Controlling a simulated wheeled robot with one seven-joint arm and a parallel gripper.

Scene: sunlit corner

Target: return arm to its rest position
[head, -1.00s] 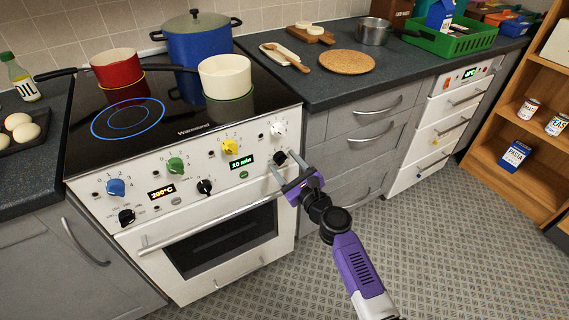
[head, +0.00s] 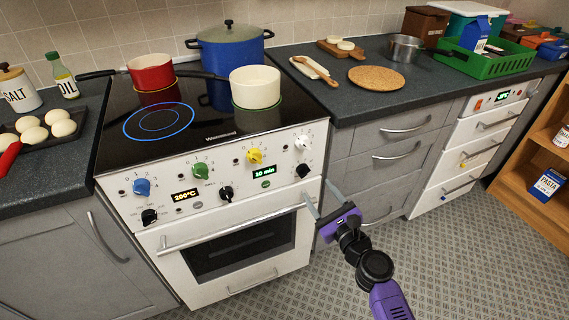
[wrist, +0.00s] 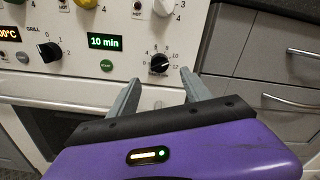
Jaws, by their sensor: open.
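My gripper (head: 316,188) is open and empty, in front of the upper right of the white oven front. In the wrist view my gripper (wrist: 160,78) shows two grey fingers apart, with nothing between them. Just beyond the fingertips is a black timer knob (wrist: 159,63); in the head view this knob (head: 302,171) is just above and left of the fingers. A gap shows between knob and fingers. The purple gripper body and black wrist joints lead down to the lower right of the head view.
The oven door handle (head: 240,226) juts out near the fingers. Grey drawers (head: 385,155) stand right of the oven. A white pot (head: 255,87), red pot (head: 151,72) and blue pot (head: 231,50) stand on the hob. The patterned floor (head: 440,265) is open at right.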

